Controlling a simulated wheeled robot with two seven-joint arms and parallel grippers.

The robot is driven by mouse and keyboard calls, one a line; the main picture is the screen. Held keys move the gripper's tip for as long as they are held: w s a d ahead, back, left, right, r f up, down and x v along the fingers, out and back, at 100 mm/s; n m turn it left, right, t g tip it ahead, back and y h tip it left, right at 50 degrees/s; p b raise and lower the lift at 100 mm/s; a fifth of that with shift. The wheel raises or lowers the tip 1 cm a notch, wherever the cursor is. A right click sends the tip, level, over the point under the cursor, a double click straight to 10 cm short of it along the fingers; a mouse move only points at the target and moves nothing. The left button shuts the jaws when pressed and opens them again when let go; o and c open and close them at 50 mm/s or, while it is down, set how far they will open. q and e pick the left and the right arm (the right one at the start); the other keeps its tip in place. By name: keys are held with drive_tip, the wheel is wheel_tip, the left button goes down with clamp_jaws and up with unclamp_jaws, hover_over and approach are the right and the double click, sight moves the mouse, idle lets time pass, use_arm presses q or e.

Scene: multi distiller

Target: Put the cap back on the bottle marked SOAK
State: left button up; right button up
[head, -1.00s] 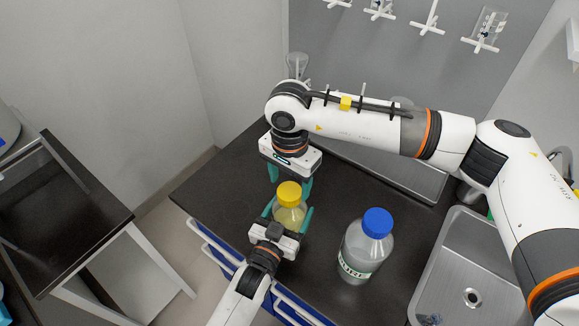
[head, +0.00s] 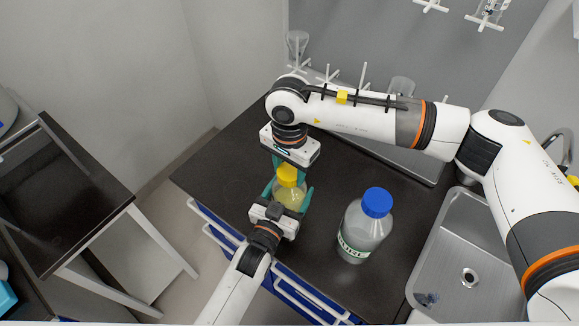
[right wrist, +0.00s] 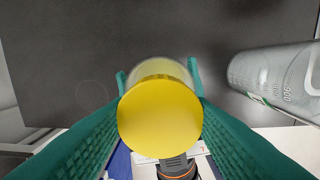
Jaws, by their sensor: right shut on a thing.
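A clear bottle with pale yellow liquid (head: 288,196) stands upright near the counter's front edge, a yellow cap (head: 287,174) at its mouth. Its marking cannot be read. My left gripper (head: 287,200) is shut around the bottle's body from the front. My right gripper (head: 289,171) points down from above and is shut on the yellow cap. In the right wrist view the yellow cap (right wrist: 160,118) sits between the green fingers and hides the bottle's neck, so I cannot tell how far it is seated.
A steel sink (head: 455,265) lies farther right. The dark counter (head: 225,165) is clear at left.

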drive_tip(key=shift+m, duration=0.9)
drive_tip(key=o, duration=1.2)
drive_tip(key=shift+c, duration=0.2)
wheel_tip(320, 180, up, 12)
use_arm(q)
drive_tip(key=o, duration=1.9)
drive_tip(key=shift+s, duration=0.1)
